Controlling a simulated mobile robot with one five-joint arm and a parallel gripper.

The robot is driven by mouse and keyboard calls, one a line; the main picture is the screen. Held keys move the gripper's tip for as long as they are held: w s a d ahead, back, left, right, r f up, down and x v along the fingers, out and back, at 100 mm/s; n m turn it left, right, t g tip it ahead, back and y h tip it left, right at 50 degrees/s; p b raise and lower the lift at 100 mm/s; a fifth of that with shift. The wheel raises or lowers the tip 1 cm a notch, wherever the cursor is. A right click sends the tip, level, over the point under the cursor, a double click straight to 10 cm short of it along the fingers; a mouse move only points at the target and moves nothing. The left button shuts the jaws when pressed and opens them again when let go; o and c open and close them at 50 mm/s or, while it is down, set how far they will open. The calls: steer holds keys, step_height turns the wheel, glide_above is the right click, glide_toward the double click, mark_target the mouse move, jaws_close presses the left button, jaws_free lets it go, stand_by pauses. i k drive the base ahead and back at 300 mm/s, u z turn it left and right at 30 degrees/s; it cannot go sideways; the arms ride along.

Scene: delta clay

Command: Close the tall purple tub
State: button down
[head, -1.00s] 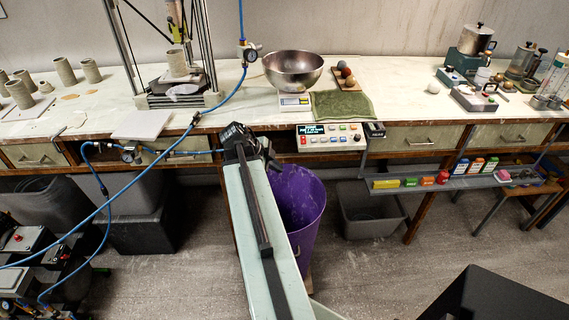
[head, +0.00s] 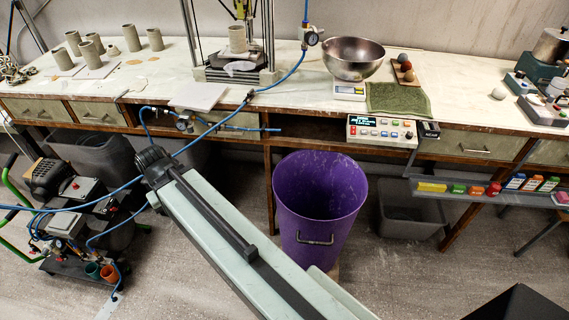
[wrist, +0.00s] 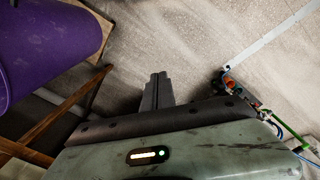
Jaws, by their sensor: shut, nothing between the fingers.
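The tall purple tub (head: 318,208) stands on the floor in front of the workbench, right of my arm in the head view. Its top is open and I see into its empty-looking inside. A metal handle sits on its front. No lid for it shows in these frames. In the wrist view the tub's purple wall (wrist: 40,45) fills the upper left corner. My gripper (wrist: 158,78) is shut and empty, over bare floor and apart from the tub. In the head view the gripper itself is hidden behind my arm's end.
The workbench (head: 320,100) runs behind the tub, its wooden leg (head: 270,190) close to the tub's left side. A grey bin (head: 410,212) stands to the right. A wheeled compressor cart (head: 75,215) and blue hoses are at the left.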

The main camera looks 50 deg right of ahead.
mark_target(320, 194)
steer(key=k, duration=1)
steer(key=u, duration=1.3)
steer(key=i, duration=0.75)
steer(key=z, duration=0.8)
